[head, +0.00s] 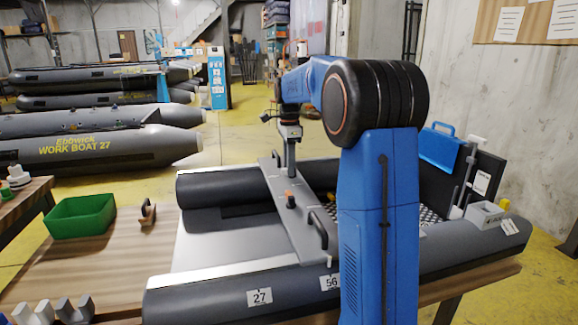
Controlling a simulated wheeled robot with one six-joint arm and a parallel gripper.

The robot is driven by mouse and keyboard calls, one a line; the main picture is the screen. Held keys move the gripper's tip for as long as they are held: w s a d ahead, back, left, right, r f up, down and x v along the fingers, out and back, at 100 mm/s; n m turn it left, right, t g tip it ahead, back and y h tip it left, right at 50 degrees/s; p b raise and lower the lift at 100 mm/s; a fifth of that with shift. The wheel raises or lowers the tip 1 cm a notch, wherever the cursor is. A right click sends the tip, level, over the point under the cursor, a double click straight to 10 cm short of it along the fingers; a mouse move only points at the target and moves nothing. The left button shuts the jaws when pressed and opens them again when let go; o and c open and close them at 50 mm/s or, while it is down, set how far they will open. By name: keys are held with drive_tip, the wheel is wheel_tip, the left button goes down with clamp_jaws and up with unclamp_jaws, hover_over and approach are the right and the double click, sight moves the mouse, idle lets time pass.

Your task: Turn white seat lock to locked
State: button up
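A grey seat board (300,222) lies across the dark inflatable boat (240,283), from its far tube to its near tube. A small knob with an orange top (290,198) stands on the middle of the board, and a black handle (319,230) is at its near end. My gripper (290,180) points down over the far half of the board, beyond the orange-topped knob. Its fingertips are small and narrow here, so I cannot tell whether they are apart or touch anything. I cannot clearly make out a white seat lock; my arm hides part of the boat.
A blue case (438,150) and a grey box (485,215) are at the boat's right end. A green bin (80,215) and a brown handled item (148,212) are on the wooden table (100,262) at left. Other boats (95,138) are stacked behind.

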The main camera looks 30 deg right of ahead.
drive_tip(key=shift+f, duration=0.1)
clamp_jaws()
drive_tip(key=shift+n, duration=0.3)
drive_tip(key=n, duration=0.3)
drive_tip(key=shift+s+n, duration=0.2)
drive_tip(key=shift+n, duration=0.1)
drive_tip(key=n, duration=0.4)
drive_tip(key=shift+s+n, duration=0.2)
drive_tip(key=shift+n, duration=0.1)
drive_tip(key=n, duration=0.4)
drive_tip(key=shift+s+d, duration=0.2)
drive_tip(key=shift+d, duration=0.05)
drive_tip(key=shift+s+d+n, duration=0.1)
drive_tip(key=shift+d+n, duration=0.1)
drive_tip(key=shift+n, duration=2.3)
